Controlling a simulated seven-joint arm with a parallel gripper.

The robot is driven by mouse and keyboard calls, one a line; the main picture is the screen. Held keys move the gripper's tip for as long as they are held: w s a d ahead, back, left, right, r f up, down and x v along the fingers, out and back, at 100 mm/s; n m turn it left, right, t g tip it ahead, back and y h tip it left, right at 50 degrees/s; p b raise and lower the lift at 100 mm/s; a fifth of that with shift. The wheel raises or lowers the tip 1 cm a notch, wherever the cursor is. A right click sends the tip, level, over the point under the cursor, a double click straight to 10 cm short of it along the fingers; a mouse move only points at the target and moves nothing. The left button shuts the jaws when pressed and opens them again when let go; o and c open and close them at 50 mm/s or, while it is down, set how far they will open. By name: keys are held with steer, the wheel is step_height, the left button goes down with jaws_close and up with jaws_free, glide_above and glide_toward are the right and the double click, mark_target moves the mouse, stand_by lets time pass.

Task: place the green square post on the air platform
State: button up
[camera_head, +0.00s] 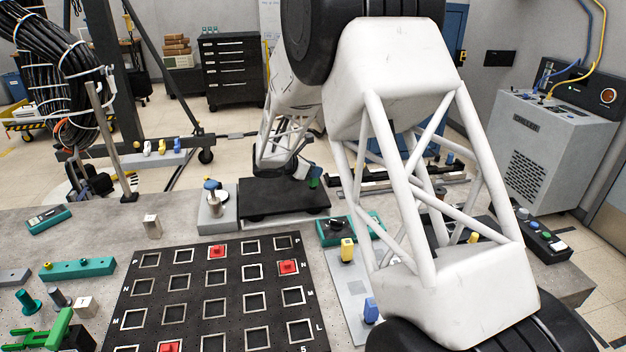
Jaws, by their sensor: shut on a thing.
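The air platform (262,199) looks like the low black slab on the bench, behind the black grid board. My gripper (308,178) is small and dark at the end of my white lattice arm, over the right part of the slab. It is shut on a small green piece, which I take to be the green square post (315,183). Only part of the post shows beside the dark fingers. I cannot tell whether its bottom touches the slab.
A grey block with a blue-topped knob (212,203) stands left of the slab. The black grid board (138,300) with red squares lies in front. A teal box (325,234) is close to the right. My arm hides much of the right side.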

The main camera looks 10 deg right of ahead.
steer(key=shift+f, duration=0.1)
steer(key=shift+f, duration=1.65)
steer(key=shift+f, duration=0.15)
steer(key=o, duration=1)
steer(key=shift+c, duration=0.2)
steer(key=shift+a+r, duration=0.1)
steer(key=shift+r, duration=0.1)
steer(key=v, duration=1.2)
steer(key=shift+s, duration=0.1)
